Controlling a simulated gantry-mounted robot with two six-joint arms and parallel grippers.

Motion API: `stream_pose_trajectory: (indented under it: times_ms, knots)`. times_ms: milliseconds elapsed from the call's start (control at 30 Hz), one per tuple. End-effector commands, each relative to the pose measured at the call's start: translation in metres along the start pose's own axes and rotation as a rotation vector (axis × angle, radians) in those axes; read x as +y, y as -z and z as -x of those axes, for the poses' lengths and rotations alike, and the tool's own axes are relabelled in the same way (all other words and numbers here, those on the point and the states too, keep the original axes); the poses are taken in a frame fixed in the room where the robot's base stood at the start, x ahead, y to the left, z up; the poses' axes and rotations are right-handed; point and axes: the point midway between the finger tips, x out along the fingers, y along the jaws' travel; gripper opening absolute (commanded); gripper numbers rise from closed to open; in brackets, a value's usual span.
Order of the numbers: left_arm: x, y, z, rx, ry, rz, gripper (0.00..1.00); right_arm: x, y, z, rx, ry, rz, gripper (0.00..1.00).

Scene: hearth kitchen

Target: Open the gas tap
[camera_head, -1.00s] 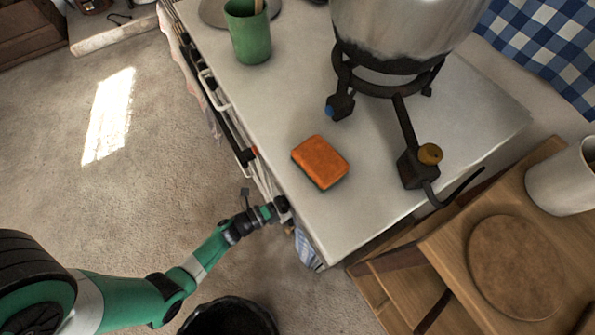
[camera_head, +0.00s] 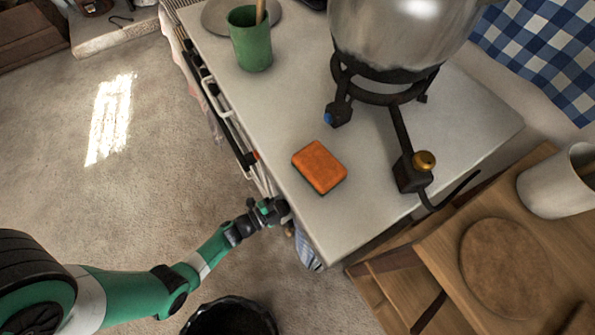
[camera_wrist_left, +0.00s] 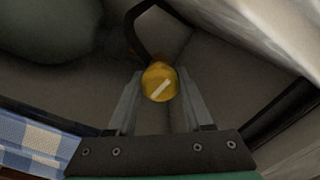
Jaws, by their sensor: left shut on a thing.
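The gas tap's round yellow knob (camera_wrist_left: 160,83) shows in the left wrist view, with a pale line running slantwise across its face. My left gripper (camera_wrist_left: 158,95) is shut on this knob, one finger on each side. In the head view my left gripper (camera_head: 282,210) is low beside the counter's near left edge, where its fingertips and the knob are hidden. A second, brass-coloured knob (camera_head: 424,160) sits on the burner's black valve block on the counter. My right gripper is not in view.
The white counter (camera_head: 350,220) carries a large metal pot (camera_head: 395,30) on a black burner, an orange sponge (camera_head: 319,167) and a green cup (camera_head: 250,45). A wooden table (camera_head: 440,250) stands right.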

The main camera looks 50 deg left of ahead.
Motion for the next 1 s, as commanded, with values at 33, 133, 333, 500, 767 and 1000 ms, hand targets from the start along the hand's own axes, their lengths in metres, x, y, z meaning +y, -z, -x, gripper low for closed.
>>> stream_pose_trajectory:
  times_ms: [33, 133, 333, 500, 767, 1000]
  knots:
    - [-0.0016, 0.001, -0.0003, 0.002, 0.002, 0.033, 0.0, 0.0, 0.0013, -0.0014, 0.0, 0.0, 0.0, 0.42]
    - [-0.0017, 0.0011, -0.0003, 0.003, 0.002, 0.095, 0.0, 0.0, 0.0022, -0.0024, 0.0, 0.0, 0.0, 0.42]
    - [-0.0013, 0.0011, -0.0002, 0.004, 0.002, 0.183, 0.0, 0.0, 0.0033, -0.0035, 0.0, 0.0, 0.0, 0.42]
    - [-0.0014, 0.001, -0.0003, 0.004, 0.002, 0.218, 0.0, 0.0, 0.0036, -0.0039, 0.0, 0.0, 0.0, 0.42]
    - [-0.0016, 0.001, -0.0004, 0.004, 0.003, 0.228, 0.0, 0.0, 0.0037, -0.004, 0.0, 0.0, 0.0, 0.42]
    - [-0.0016, 0.001, -0.0004, 0.004, 0.003, 0.228, 0.6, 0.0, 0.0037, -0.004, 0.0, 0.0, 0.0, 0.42]
